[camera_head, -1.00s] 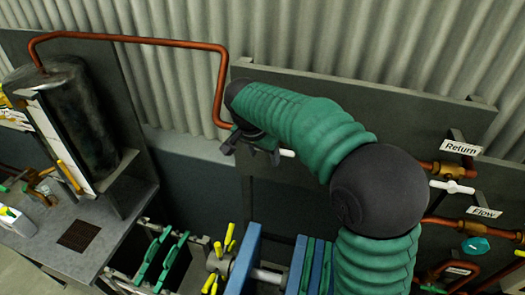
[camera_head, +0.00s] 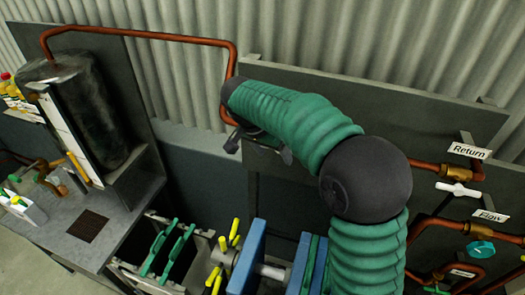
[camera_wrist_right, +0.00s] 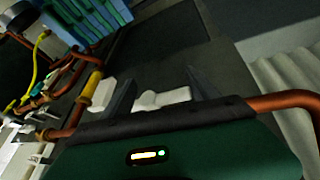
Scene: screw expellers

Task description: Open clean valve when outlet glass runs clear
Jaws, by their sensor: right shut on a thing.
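My right gripper (camera_head: 260,147) is at the back panel, just below the end of the copper pipe. In the right wrist view its two fingers (camera_wrist_right: 160,88) are on a white valve handle (camera_wrist_right: 163,98), and the gripper is shut on it. In the head view the green arm and dark wrist hide this handle. Another white valve handle (camera_head: 460,189) sits on the right of the panel between the "Return" sign (camera_head: 467,151) and the "Flow" sign (camera_head: 490,216). I cannot make out which part is the outlet glass. My left gripper is not in view.
A copper pipe (camera_head: 140,36) runs from the dark tank (camera_head: 82,110) to the panel (camera_head: 400,110). A blue and green plate press (camera_head: 247,258) and yellow levers (camera_head: 234,232) stand below my arm. A teal knob (camera_head: 481,250) is at right.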

